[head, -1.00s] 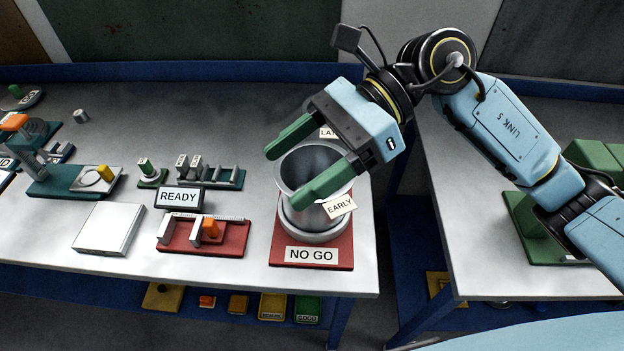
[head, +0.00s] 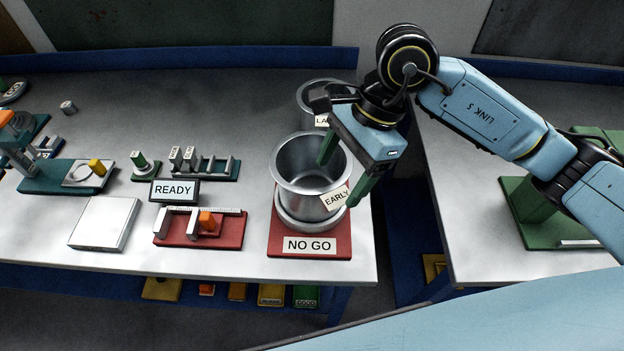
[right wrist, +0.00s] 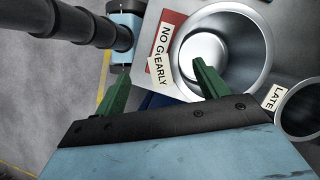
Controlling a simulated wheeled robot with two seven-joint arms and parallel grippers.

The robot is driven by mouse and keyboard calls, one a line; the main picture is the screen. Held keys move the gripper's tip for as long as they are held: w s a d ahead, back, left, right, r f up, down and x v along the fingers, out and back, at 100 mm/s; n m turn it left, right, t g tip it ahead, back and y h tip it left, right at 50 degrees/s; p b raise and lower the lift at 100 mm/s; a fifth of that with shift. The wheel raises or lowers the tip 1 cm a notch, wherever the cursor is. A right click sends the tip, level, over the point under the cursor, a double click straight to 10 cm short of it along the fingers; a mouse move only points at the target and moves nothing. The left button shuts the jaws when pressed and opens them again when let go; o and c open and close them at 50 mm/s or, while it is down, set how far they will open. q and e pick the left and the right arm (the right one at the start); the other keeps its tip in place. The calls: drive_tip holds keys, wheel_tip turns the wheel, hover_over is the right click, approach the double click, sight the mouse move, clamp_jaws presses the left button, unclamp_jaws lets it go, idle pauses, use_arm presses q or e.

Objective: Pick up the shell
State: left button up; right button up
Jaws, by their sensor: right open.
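A grey metal shell (head: 290,178), an open round pot with an EARLY tag (head: 336,198), stands upright on the red NO GO plate (head: 343,246) at the table's right front corner. It also shows in the right wrist view (right wrist: 248,48). A second metal pot (head: 308,97) with a LATE tag stands behind it, partly hidden by my gripper. My right gripper (head: 345,168) is open and empty at the shell's right rim. One green finger appears over the opening, the other outside by the tag; I cannot tell whether either touches. My left gripper is out of view.
A READY sign (head: 175,192), a red gauge block (head: 226,232), a white plate (head: 104,223) and several small fixtures stand left. A gap separates this table from the right one, which holds a green fixture (head: 535,210). The table's back middle is clear.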

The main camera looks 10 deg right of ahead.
sight(324, 199)
drive_tip(key=x, duration=0.2)
drive_tip(key=p+x, duration=0.1)
drive_tip(key=x, duration=0.2)
drive_tip(key=shift+w+a, duration=0.15)
drive_tip(key=shift+w, duration=0.05)
clamp_jaws()
wheel_tip(324, 199, up, 10)
drive_tip(key=shift+b, duration=0.45)
drive_tip(key=shift+f, duration=0.2)
idle(0.4)
